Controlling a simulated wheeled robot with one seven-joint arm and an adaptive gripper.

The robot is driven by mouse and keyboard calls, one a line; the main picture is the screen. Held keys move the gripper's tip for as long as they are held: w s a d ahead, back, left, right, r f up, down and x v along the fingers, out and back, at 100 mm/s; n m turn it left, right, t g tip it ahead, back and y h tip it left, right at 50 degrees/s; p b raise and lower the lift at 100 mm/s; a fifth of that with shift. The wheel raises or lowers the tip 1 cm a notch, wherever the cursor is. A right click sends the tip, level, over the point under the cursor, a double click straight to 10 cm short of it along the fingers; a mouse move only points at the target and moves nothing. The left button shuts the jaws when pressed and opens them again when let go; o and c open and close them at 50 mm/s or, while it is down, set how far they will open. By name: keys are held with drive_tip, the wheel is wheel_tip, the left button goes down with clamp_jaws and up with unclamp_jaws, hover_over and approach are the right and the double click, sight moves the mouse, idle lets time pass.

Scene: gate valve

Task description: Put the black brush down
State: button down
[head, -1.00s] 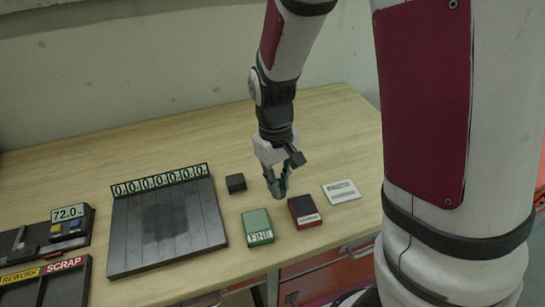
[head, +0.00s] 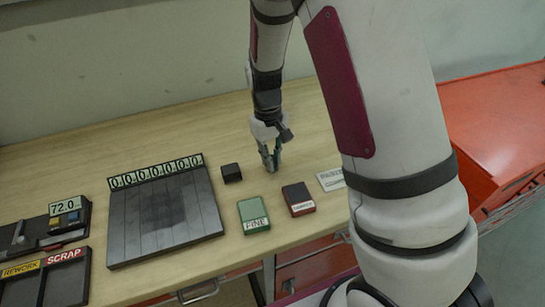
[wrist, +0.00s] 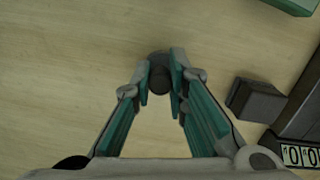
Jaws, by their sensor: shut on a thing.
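My gripper (head: 270,165) points down over the wooden table, to the right of a small dark block. In the wrist view my gripper (wrist: 160,82) has its teal fingers closed on a dark, rounded thing, which I take to be the black brush (wrist: 159,70). Only the brush's end shows between the fingertips. The brush is too small to make out in the head view. The fingertips are low, close to the table top, but I cannot tell whether the brush touches it.
The dark block (head: 232,173) stands close by. A green block labelled FINE (head: 254,215), a dark red-edged block (head: 298,198) and a white card (head: 331,179) lie nearer the front edge. A black slatted board (head: 165,220) lies left. Bare table (head: 200,125) stretches behind.

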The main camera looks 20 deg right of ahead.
drive_tip(key=shift+f, duration=0.15)
drive_tip(key=c, duration=1.6)
unclamp_jaws()
drive_tip(key=shift+o, duration=0.2)
wheel_tip(320, 180, up, 11)
drive_tip(key=w+b, duration=0.1)
drive_tip(key=b, duration=0.1)
drive_tip(key=s+r+t, duration=0.3)
drive_tip(key=s+r, duration=0.5)
drive_tip(key=r, duration=0.3)
drive_tip(key=s+r+m+t, duration=0.2)
drive_tip(key=s+r+t, duration=0.2)
drive_tip(key=s, duration=0.8)
drive_tip(key=shift+s+r, duration=0.15)
drive_tip(key=shift+r, duration=0.05)
